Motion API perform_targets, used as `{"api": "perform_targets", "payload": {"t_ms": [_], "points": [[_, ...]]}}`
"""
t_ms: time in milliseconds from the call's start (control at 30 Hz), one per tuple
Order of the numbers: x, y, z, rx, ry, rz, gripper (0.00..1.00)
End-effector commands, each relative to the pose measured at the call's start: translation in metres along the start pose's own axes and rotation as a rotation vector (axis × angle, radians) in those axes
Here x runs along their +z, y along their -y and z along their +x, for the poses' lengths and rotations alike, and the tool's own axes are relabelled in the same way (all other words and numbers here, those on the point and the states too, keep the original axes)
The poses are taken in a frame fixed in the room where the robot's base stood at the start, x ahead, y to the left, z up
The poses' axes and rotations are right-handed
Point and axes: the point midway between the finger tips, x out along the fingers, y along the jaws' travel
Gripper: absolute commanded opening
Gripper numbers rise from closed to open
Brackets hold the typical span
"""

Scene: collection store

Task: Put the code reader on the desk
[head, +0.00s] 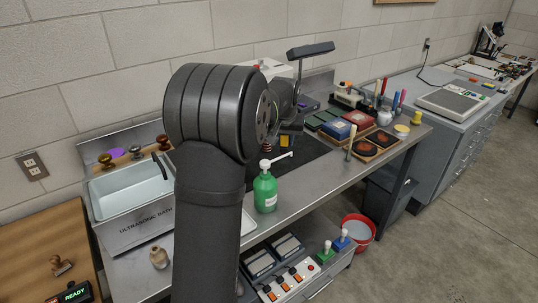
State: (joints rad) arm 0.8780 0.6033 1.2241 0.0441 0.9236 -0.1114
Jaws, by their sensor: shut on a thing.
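My arm (215,120) fills the middle of the head view and reaches away over the steel bench. Its far end is mostly behind its own dark links, so I cannot make out my gripper's fingers or anything between them. I cannot pick out the code reader with certainty. A wooden desk top (30,235) is at the lower left. On it are a wooden-handled stamp (61,265) and a small dark box with a lit READY display (76,292).
An ultrasonic bath (130,190) stands beside the desk. A green pump bottle (265,190) stands near the steel bench's (330,180) front edge. Ink pads (376,143), pens and a lamp (310,49) are farther back. A red bucket (358,234) is on the floor. The desk's middle looks clear.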

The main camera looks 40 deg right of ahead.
Motion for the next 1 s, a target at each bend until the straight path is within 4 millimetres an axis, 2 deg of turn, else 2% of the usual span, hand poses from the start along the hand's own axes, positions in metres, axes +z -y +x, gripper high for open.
{"api": "perform_targets", "payload": {"t_ms": [400, 500, 633, 767, 1000], "points": [[-0.014, 0.078, 0.064, -0.001, 0.001, -0.004, 0.00], [-0.017, 0.092, 0.075, -0.001, 0.000, -0.003, 0.00], [-0.019, 0.102, 0.082, 0.000, -0.002, -0.003, 0.00], [-0.017, 0.103, 0.090, 0.000, 0.000, -0.001, 0.00], [-0.004, 0.102, 0.119, 0.000, 0.000, 0.000, 0.00]]}}
